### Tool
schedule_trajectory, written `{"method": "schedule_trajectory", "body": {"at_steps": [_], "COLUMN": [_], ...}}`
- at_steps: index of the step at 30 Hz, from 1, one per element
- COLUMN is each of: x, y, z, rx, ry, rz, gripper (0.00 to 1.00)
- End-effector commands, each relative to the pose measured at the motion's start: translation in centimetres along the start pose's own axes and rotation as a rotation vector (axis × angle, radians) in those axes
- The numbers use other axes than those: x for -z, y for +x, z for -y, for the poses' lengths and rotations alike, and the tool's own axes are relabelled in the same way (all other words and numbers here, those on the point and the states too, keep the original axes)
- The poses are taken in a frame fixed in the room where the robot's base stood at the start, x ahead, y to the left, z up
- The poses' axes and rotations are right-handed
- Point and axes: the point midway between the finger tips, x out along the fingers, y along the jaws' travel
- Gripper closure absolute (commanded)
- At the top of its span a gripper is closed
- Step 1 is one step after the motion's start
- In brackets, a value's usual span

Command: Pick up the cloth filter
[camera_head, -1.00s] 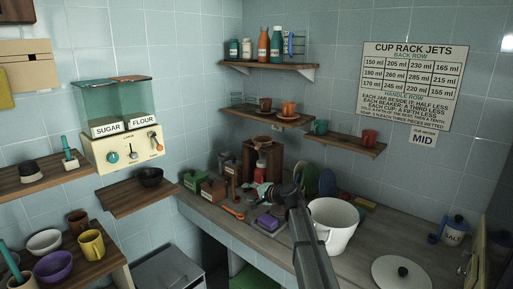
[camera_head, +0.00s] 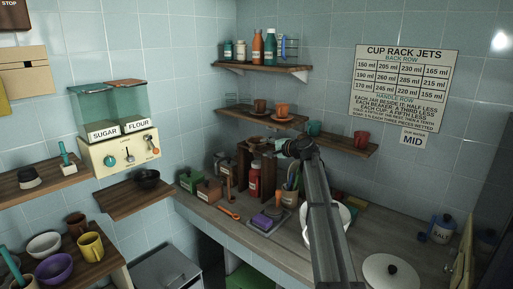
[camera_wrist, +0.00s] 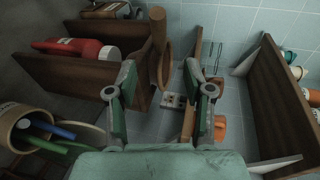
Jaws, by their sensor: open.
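A brown, round-rimmed piece on top of the wooden stand (camera_head: 241,165) looks like the cloth filter (camera_head: 254,143); its exact shape is hard to make out in the head view. In the wrist view a tan, tapering piece with a rim, likely the same filter (camera_wrist: 157,45), sits at the stand's edge, ahead of my fingers. My gripper (camera_head: 283,148) is to the right of the stand's top, around its height. In the wrist view my gripper (camera_wrist: 160,66) has its two green-padded fingers spread, with nothing held between them.
A wall shelf with orange cups (camera_head: 281,112) is just above my gripper.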

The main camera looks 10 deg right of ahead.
Motion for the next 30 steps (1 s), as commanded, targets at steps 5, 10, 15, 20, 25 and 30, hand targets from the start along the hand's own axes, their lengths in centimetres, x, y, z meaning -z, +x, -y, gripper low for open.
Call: {"method": "schedule_trajectory", "body": {"at_steps": [5,10,15,20,25,30], "x": [0.1,0.0,0.1,0.1,0.1,0.0], "y": [2.8,3.7,4.6,6.7,8.6,8.9], "z": [0.2,0.0,0.2,0.3,0.2,0.0], "rx": [0.000,0.000,0.000,-0.001,0.000,0.000], "ry": [0.000,-0.001,-0.001,0.000,0.000,-0.001], "rz": [0.000,0.000,0.000,0.001,0.001,0.000], "gripper": [0.48,0.48,0.48,0.48,0.48,0.48]}}
